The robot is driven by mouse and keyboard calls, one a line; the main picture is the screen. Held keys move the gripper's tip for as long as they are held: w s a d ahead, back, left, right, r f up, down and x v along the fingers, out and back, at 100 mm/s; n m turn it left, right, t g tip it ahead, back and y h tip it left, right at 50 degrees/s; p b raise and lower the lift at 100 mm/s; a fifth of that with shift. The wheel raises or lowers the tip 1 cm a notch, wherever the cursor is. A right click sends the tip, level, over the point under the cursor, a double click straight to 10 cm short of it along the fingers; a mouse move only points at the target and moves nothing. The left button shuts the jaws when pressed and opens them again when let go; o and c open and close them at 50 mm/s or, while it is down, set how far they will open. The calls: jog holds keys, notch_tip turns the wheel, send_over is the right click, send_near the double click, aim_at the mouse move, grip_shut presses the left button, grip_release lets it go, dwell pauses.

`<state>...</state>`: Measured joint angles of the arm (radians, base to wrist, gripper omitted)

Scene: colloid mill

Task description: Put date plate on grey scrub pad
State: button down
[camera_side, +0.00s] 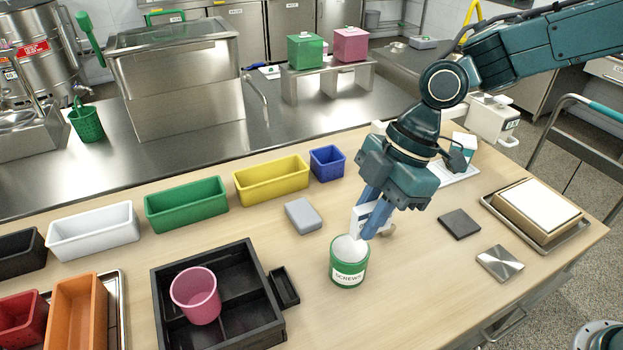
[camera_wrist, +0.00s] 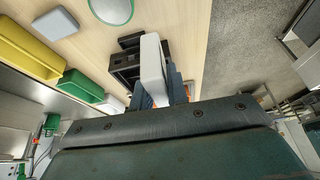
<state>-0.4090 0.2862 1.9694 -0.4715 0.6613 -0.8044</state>
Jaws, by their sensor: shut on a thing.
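My gripper (camera_side: 369,214) is shut on a white slab-like piece with a dark marking (camera_side: 362,217), held above and just behind the green screws can. This may be the date plate; the marking is too small to read. In the wrist view the white piece (camera_wrist: 152,68) stands out between my fingers. A light grey block, likely the grey scrub pad (camera_side: 303,214), lies flat on the table, left of my gripper and apart from it. It also shows in the wrist view (camera_wrist: 55,22).
The green screws can (camera_side: 349,272) stands open below my gripper. A black divided tray (camera_side: 160,285) holds a pink cup (camera_side: 196,295). Yellow (camera_side: 271,181) and green (camera_side: 187,206) bins stand behind the pad. A dark square (camera_side: 460,223) and a shiny metal plate (camera_side: 500,263) lie at right.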

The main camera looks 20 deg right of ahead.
jog(key=w+a+r+m, duration=0.2)
jog(key=w, duration=1)
jog(key=m+t, duration=0.2)
send_over(294, 212)
jog(key=d, duration=0.1)
jog(key=shift+s+d+h, duration=0.2)
jog(key=shift+h, duration=0.1)
jog(key=shift+f, duration=0.1)
notch_tip(294, 212, down, 16)
jog(key=shift+r, duration=0.15)
jog(key=shift+f, duration=2.1)
jog(key=shift+f, duration=0.2)
